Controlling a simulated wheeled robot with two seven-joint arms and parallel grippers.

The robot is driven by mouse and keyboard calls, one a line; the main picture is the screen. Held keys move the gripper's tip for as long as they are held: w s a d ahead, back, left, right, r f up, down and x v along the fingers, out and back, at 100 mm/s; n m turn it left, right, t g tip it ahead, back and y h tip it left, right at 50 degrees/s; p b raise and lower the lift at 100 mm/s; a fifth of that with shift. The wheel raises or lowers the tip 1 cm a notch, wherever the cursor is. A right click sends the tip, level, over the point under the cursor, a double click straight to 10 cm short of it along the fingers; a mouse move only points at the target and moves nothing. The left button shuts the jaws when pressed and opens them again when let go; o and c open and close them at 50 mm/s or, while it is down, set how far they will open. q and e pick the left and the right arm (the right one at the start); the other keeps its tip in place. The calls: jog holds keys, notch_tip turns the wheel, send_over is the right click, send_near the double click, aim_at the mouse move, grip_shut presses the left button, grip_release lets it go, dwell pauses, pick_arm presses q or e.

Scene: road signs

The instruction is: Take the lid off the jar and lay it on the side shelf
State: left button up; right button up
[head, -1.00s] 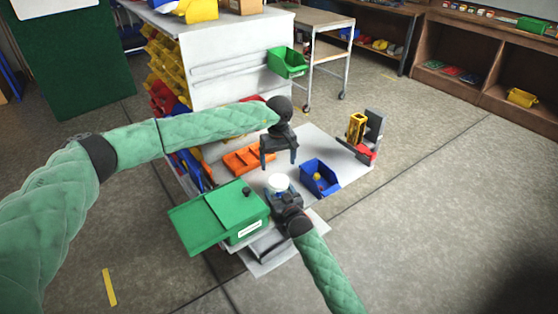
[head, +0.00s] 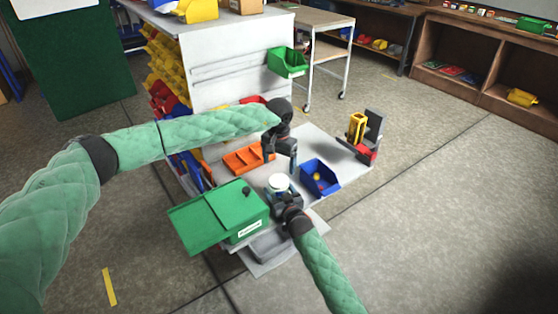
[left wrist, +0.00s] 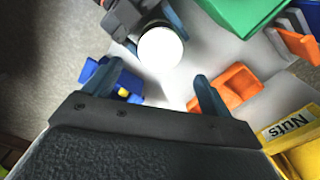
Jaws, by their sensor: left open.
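The jar's round white lid (head: 278,181) faces up near the front of the low grey worktop (head: 328,147). It also shows in the left wrist view (left wrist: 160,48). The jar body is mostly hidden below it. My right gripper (head: 284,196) comes from the front, and its blue fingers sit on either side of the jar, seemingly closed on it. My left gripper (head: 280,160) is open and empty, above and just behind the lid. In the left wrist view the lid lies beyond its spread fingertips (left wrist: 155,82), apart from them. I cannot tell which surface is the side shelf.
A green box (head: 222,215) stands left of the jar. A blue bin (head: 320,178) with a yellow item is close on the right. An orange tray (head: 243,159) lies behind left. A yellow-and-grey device (head: 362,135) stands at the right edge.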

aim_at(279, 180)
pick_arm(q)
jog(key=shift+f, duration=3.6)
